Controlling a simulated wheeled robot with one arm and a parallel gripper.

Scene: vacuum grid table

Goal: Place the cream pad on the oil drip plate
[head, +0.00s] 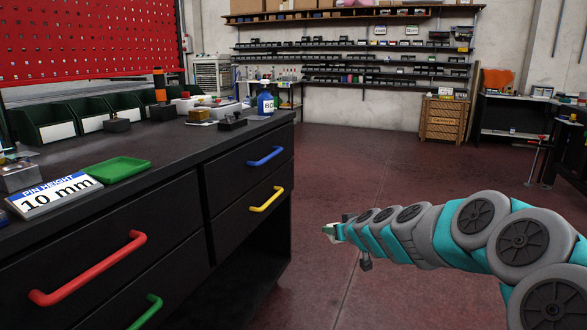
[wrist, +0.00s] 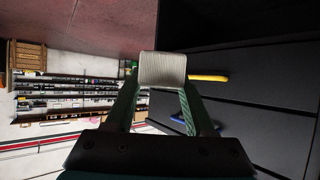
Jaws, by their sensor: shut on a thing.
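My gripper (wrist: 162,85) is shut on the cream pad (wrist: 162,70), a small pale ribbed block held at the fingertips in the wrist view. In the head view my gripper (head: 329,232) is out over the floor, to the right of the black workbench and apart from it. The pad is too small to make out clearly there. A shallow green tray (head: 118,169), which may be the oil drip plate, lies on the bench top at the left, behind the "PIN HEIGHT 10 mm" sign. It looks empty.
The bench (head: 150,215) has protruding handles: red (head: 88,268), blue (head: 265,156), yellow (head: 267,199) and green. Green bins (head: 45,120), a blue bottle (head: 265,101) and small dark fixtures stand along its back. The floor (head: 350,165) is open.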

